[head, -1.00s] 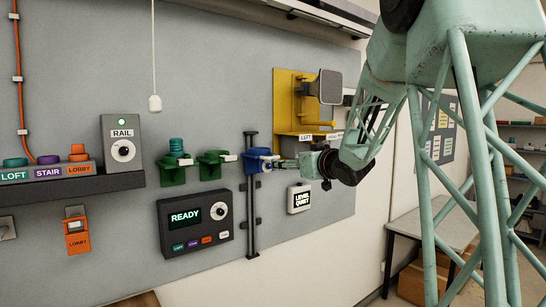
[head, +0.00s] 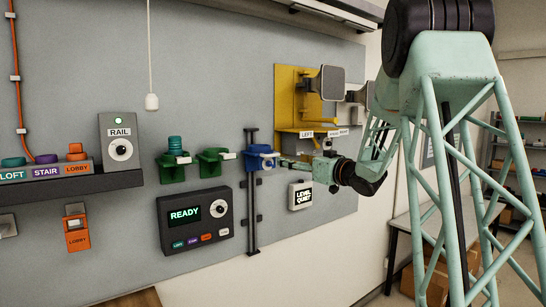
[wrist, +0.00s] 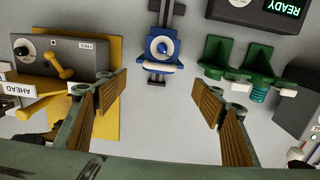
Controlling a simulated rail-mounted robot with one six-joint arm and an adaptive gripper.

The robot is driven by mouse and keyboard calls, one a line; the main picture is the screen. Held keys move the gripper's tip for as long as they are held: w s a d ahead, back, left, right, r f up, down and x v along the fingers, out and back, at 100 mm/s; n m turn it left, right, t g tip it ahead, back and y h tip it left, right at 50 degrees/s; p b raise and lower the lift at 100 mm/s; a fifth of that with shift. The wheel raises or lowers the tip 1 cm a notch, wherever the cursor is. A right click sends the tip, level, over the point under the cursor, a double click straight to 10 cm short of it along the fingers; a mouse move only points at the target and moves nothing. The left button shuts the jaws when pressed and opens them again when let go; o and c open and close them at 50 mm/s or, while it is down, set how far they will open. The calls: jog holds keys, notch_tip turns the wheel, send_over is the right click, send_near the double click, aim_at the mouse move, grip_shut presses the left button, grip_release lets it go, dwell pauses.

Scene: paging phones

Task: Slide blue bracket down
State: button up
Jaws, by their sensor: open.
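The blue bracket (head: 262,158) sits high on a dark vertical rail (head: 252,215) on the grey wall panel. It is also in the upper middle of the wrist view (wrist: 161,50), which looks upside down, with a white tab on it. My gripper (head: 287,162) is just right of the bracket in the head view, at about its height. In the wrist view my gripper (wrist: 160,90) is open, with its wooden-faced fingers spread wide and nothing between them. The bracket appears beyond the fingertips, roughly centred between them. I cannot tell the exact gap.
Two green brackets (head: 213,163) are left of the rail. A READY panel (head: 195,220) is below them. A yellow fixture (head: 287,100) with levers stands above and right, close to my arm. A small LEVEL QUIET box (head: 300,196) is below my gripper.

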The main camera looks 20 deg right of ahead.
aim_at(274, 156)
jog(key=shift+w, duration=0.1)
jog(key=shift+w+a+p, duration=0.25)
jog(key=shift+w+a, duration=0.2)
jog(key=shift+w, duration=1.8)
jog(key=shift+w+a+p, duration=0.2)
jog(key=shift+w+a, duration=0.2)
jog(key=shift+w, duration=1.8)
jog(key=shift+w+a+p, duration=0.25)
jog(key=shift+w+a, duration=0.2)
jog(key=shift+w, duration=1.8)
jog(key=shift+c, duration=0.2)
jog(key=shift+f, duration=0.1)
jog(key=c, duration=1)
